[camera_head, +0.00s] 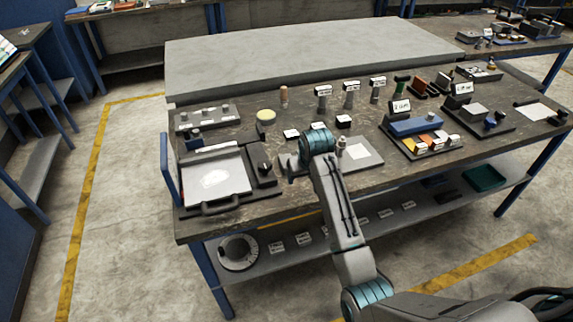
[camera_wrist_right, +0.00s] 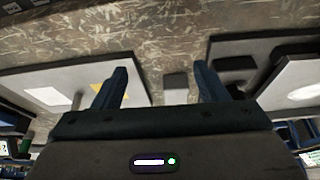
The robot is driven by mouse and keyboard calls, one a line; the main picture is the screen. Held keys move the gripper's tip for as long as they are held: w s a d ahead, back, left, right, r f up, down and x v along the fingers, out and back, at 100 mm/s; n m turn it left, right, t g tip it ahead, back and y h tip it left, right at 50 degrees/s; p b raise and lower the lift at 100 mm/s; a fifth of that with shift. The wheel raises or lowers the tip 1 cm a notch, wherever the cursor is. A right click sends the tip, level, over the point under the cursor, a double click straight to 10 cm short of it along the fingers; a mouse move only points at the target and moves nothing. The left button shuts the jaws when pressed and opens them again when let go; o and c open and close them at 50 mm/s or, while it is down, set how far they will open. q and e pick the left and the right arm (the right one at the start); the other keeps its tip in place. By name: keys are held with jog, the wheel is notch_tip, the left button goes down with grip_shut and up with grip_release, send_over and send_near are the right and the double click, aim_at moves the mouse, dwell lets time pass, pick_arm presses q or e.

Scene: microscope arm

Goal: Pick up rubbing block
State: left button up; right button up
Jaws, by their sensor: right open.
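In the right wrist view my right gripper (camera_wrist_right: 160,70) is open, with its two dark blue fingers apart and nothing held between them. A small dark grey block (camera_wrist_right: 176,82) shows in the gap between the fingers, nearer the right-hand finger, on or close to the table top. I cannot tell for sure that it is the rubbing block. In the head view my right arm reaches over the front of the workbench (camera_head: 250,118), and its wrist hides the gripper's fingers and what lies under them. My left gripper is in neither view.
A tray with a white patch (camera_head: 215,182) lies left of my right wrist, and a grey plate with white paper (camera_head: 372,160) lies right. A blue block (camera_head: 415,126) sits on a board further right.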

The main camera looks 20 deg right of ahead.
jog(key=w+a+r, duration=0.2)
jog(key=w+r, duration=0.4)
jog(key=w, duration=0.1)
jog(key=x, duration=0.2)
jog(key=p+x, duration=0.1)
jog(key=x, duration=0.2)
jog(key=shift+w, duration=0.25)
jog(key=shift+p+x, duration=0.7)
jog(key=shift+x, duration=1.95)
jog(key=shift+w, duration=0.1)
jog(key=shift+r, duration=0.1)
jog(key=c, duration=1.2)
